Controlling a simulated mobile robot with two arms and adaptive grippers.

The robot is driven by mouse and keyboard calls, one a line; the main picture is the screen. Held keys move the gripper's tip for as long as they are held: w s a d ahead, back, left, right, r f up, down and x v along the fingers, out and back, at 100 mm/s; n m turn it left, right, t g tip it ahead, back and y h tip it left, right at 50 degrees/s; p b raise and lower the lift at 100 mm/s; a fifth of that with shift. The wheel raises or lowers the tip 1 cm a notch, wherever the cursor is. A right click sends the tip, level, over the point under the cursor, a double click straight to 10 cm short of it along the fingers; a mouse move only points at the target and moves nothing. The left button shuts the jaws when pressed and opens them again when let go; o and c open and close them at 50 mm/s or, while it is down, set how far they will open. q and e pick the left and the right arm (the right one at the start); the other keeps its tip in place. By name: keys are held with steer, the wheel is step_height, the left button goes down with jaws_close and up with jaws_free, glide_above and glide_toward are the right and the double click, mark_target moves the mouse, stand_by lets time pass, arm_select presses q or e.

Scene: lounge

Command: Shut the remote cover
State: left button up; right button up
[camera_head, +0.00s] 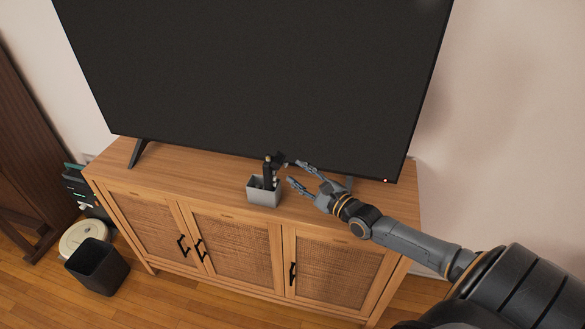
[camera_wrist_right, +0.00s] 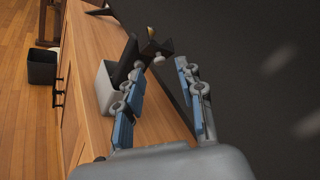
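A dark upright object, which looks like the remote (camera_head: 267,172), stands in a small grey box (camera_head: 264,197) on the wooden cabinet. A dark angled piece, perhaps its cover (camera_head: 279,158), sticks out to the right at its top. In the right wrist view the dark object (camera_wrist_right: 127,58) leans up out of the pale box (camera_wrist_right: 106,88). My right gripper (camera_head: 294,171) is open, just right of the box, fingers pointing at the dark object. In the wrist view the fingers (camera_wrist_right: 160,69) are apart with nothing clearly held between them. My left gripper is not in view.
A large television (camera_head: 260,75) stands close behind the box and my right gripper. The cabinet top (camera_head: 190,170) is clear to the left. A dark bin (camera_head: 98,268) and a white round device (camera_head: 82,236) are on the floor at left.

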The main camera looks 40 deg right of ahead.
mark_target(281, 162)
steer(key=w, duration=0.3)
steer(key=shift+w+a, duration=0.1)
steer(key=shift+a, duration=0.15)
steer(key=shift+c, duration=0.2)
jaws_close()
